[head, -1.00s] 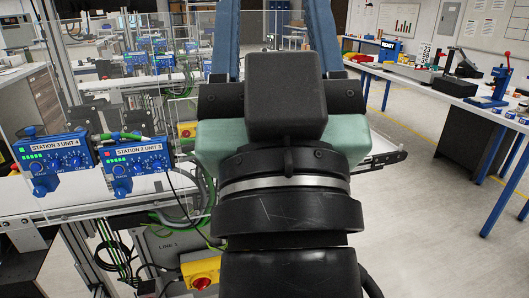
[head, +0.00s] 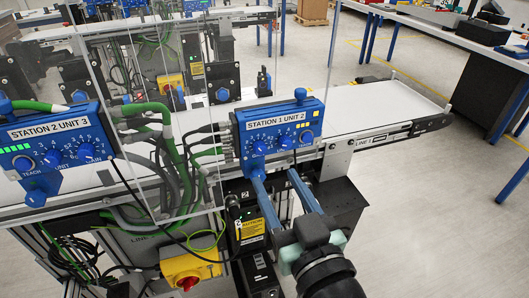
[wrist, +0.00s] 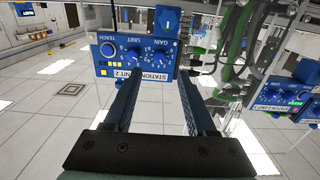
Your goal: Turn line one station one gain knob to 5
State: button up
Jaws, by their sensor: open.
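The blue control box labelled STATION 1 UNIT 2 (head: 300,112) is mounted beside the belt in the middle of the head view. It shows upside down in the wrist view (wrist: 110,72). Its gain knob (wrist: 158,56) is at one end, the unit knob (wrist: 135,54) in the middle and the round teach button (wrist: 107,50) at the other end. The gain knob also shows at the left of the box in the head view (head: 259,148). I cannot read its setting. My gripper (head: 274,176) is open and empty just below the box. In the wrist view its fingertips (wrist: 160,73) line up with the gain knob.
Another blue box, STATION 2 UNIT 3 (head: 52,150), is at the left. Green and grey cables (head: 160,125) and clear panels stand between the boxes. A yellow switch box with a red knob (head: 190,270) is below. The belt (head: 400,95) runs to the right; open floor lies beyond.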

aim_at(261, 151)
jog(key=p+x, duration=0.1)
jog(key=x, duration=0.6)
jog(key=shift+w, duration=0.15)
grip_shut()
